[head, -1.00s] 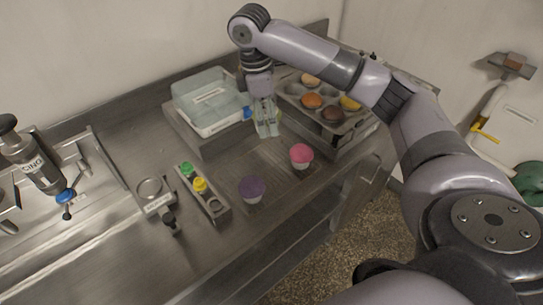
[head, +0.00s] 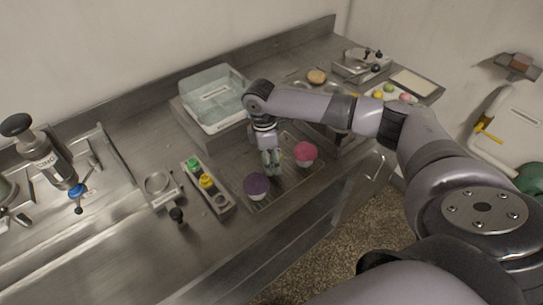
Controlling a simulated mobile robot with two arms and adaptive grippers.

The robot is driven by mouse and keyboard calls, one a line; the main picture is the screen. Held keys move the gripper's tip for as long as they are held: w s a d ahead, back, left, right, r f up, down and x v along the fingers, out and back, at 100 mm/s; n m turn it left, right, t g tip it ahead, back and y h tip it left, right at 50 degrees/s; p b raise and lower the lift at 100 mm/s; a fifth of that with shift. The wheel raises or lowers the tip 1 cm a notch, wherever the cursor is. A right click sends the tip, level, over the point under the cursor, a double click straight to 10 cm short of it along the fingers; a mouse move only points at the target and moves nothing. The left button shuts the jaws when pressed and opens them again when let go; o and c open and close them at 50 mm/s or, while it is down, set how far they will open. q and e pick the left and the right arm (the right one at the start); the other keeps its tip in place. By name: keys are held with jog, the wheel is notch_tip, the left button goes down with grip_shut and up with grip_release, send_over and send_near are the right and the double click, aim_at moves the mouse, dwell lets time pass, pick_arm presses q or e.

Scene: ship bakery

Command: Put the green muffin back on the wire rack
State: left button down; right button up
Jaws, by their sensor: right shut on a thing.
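The wire rack (head: 283,188) lies on the steel counter near its front edge. A purple muffin (head: 257,186) stands on its left part and a pink muffin (head: 305,154) on its right part. My right gripper (head: 272,165) points down over the back of the rack, between these two muffins. It is shut on the green muffin, which the fingers mostly hide; only a pale greenish patch shows. I cannot tell whether the muffin touches the rack. My left gripper is not in view.
A clear plastic tub (head: 214,118) stands behind the gripper. A small holder with green and yellow caps (head: 206,181) is to the left. The muffin tin is partly behind my right arm, with one tan muffin (head: 317,76) showing.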

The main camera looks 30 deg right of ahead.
jog(key=shift+f, duration=0.1)
jog(key=o, duration=0.8)
jog(key=shift+o, duration=0.2)
jog(key=r+b, duration=0.1)
jog(key=r, duration=0.2)
jog(key=a+r+b, duration=0.1)
jog(key=r, duration=0.3)
jog(key=r+b, duration=0.1)
jog(key=r, duration=0.3)
jog(key=shift+w+a+r, duration=0.1)
jog(key=shift+w+a, duration=0.05)
jog(key=shift+w, duration=0.25)
jog(key=shift+r, duration=0.5)
